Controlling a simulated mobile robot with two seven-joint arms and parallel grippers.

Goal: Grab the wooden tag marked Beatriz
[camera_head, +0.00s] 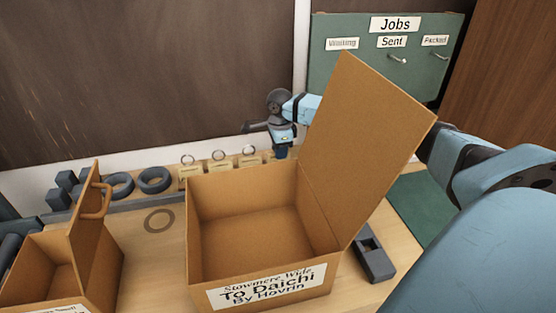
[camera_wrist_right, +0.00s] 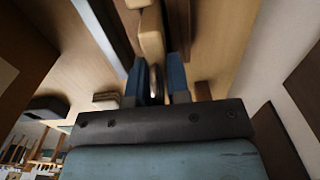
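Wooden tags with metal rings stand in a row along the back of the table; three show clearly, a left one (camera_head: 190,171), a middle one (camera_head: 221,163) and a right one (camera_head: 250,156). Their lettering is too small to read, so I cannot tell which is Beatriz. My right gripper (camera_head: 281,153) points down at the right end of this row, behind the big box. In the right wrist view its two blue fingers (camera_wrist_right: 158,85) are apart, with a metal ring (camera_wrist_right: 153,84) between them and a wooden piece (camera_wrist_right: 151,38) beyond. My left gripper is not in view.
A large open cardboard box (camera_head: 268,285) labelled To Daichi stands in front, its raised lid (camera_head: 365,140) partly hiding my right arm. A smaller box (camera_head: 100,255) is at left. Dark rings (camera_head: 154,180) lie behind. A green Jobs board (camera_head: 350,75) stands at back right.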

